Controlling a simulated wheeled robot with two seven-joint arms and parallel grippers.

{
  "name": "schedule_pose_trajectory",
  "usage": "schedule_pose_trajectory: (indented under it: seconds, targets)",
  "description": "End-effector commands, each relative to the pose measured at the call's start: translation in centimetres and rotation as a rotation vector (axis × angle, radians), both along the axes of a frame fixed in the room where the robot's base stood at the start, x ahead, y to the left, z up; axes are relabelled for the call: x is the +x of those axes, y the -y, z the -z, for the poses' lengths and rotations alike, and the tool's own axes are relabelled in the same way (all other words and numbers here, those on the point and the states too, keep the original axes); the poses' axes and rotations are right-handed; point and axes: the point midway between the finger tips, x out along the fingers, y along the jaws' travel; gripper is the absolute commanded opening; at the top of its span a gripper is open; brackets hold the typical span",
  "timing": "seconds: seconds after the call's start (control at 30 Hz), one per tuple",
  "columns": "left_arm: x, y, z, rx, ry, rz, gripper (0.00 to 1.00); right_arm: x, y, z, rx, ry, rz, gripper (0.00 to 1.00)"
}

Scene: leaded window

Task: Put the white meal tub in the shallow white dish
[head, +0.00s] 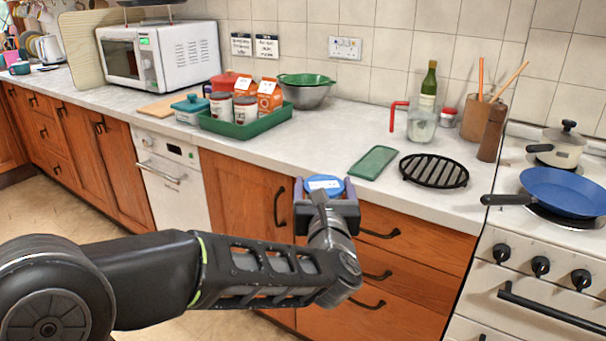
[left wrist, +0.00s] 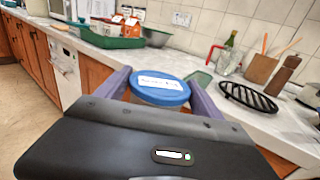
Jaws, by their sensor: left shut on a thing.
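A round tub with a blue lid and a white label (head: 324,183) is between the fingers of my left gripper (head: 325,190). The gripper is shut on it and holds it out in front of the counter's front edge, above the drawers. In the left wrist view the tub (left wrist: 160,88) sits upright between the two purple-grey fingers, and a little of its pale side shows under the lid. The lid's writing is too small to read, so I cannot tell if it is the meal tub. I see no shallow white dish in either view. My right gripper is not in view.
A green tray (head: 246,130) holds cans and orange cartons. A green board (head: 374,163) and a black grill rack (head: 433,170) lie on the counter (head: 335,125). A glass jug (head: 422,126) stands behind. A blue pan (head: 562,190) is on the cooker.

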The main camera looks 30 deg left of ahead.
Motion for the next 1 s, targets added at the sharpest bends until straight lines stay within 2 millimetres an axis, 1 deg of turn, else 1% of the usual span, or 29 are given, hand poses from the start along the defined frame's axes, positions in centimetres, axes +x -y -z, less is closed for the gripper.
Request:
schedule_pose_trajectory:
  seconds: [0.03,0.17,0.37,0.47,0.5,0.57,0.6,0.7,0.77,0.9,1.0]
  targets:
    - [0.7,0.9,0.9,0.003,-0.005,0.019,0.08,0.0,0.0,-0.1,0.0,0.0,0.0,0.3]
    - [2.2,3.3,3.3,0.01,-0.006,0.068,0.08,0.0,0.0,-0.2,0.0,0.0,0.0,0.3]
    - [4.2,8.1,7.7,0.022,-0.007,0.181,0.08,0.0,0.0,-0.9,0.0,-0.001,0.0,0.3]
    - [5.0,10.7,10.0,0.024,-0.008,0.255,0.08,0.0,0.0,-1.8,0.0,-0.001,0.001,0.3]
    - [5.3,11.7,10.8,0.023,-0.011,0.287,0.08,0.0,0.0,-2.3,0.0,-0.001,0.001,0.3]
    - [5.6,12.9,11.9,0.02,-0.014,0.335,0.08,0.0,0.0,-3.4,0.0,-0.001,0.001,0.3]
    - [5.8,13.6,12.3,0.017,-0.016,0.367,0.08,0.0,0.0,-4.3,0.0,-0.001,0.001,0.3]
    - [6.1,14.5,12.8,0.004,-0.021,0.438,0.08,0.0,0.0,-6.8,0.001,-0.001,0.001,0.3]
    - [6.3,14.6,12.6,-0.003,-0.021,0.471,0.08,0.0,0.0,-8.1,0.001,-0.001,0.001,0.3]
    - [6.4,14.6,11.4,-0.016,-0.018,0.533,0.08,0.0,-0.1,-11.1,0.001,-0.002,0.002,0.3]
    - [6.4,14.3,10.3,-0.018,-0.007,0.562,0.08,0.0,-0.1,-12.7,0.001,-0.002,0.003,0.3]
